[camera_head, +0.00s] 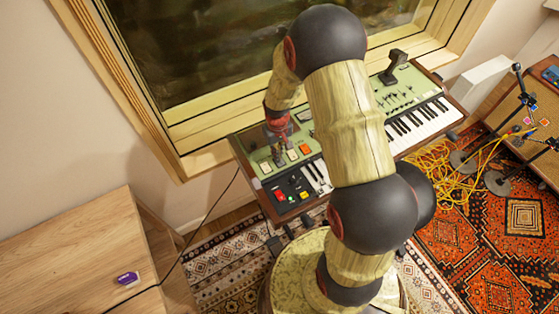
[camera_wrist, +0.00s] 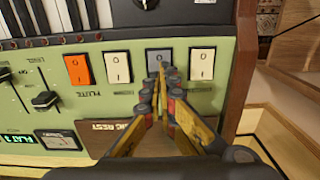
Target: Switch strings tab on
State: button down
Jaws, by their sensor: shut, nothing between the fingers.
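Several rocker tabs sit in a row on the green panel of a keyboard synthesizer. In the wrist view they are an orange tab (camera_wrist: 77,70), a cream tab (camera_wrist: 117,66), a grey tab (camera_wrist: 160,58) and another cream tab (camera_wrist: 201,63). The lettering by the orange tab seems to read "FLUTE". I cannot read a strings label on any tab. My gripper (camera_wrist: 165,75) is shut and empty, its tips at the lower edge of the grey tab, partly covering it. Contact is unclear. In the head view my gripper (camera_head: 279,150) is over the panel's left part.
The synthesizer (camera_head: 447,118) stands below a window. Sliders (camera_wrist: 45,100) and a small dark display (camera_wrist: 57,140) are beside the tabs. A wooden side panel (camera_wrist: 243,65) bounds the keyboard. A wooden desk (camera_head: 70,250) is at left; yellow cables (camera_head: 435,165) lie at right.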

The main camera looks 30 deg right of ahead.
jog(key=shift+f, duration=0.35)
jog(key=shift+r+p, duration=2.35)
jog(key=shift+r, duration=1.2)
jog(key=g, duration=0.1)
send_over(281, 170)
jog(key=s+a+r+t+b, duration=0.1)
jog(key=s+r, duration=0.4)
jog(key=r, duration=0.5)
jog(key=s+a+r+t+b, duration=0.1)
jog(key=s+a+r+t, duration=0.2)
jog(key=r, duration=0.8)
jog(key=s+a+r+t+b, duration=0.1)
jog(key=s+a+r+t, duration=0.1)
jog(key=s+a+r, duration=0.3)
notch_tip(281, 170, up, 6)
jog(key=s, duration=0.3)
jog(key=shift+r+t, duration=0.25)
jog(key=shift+t, duration=0.05)
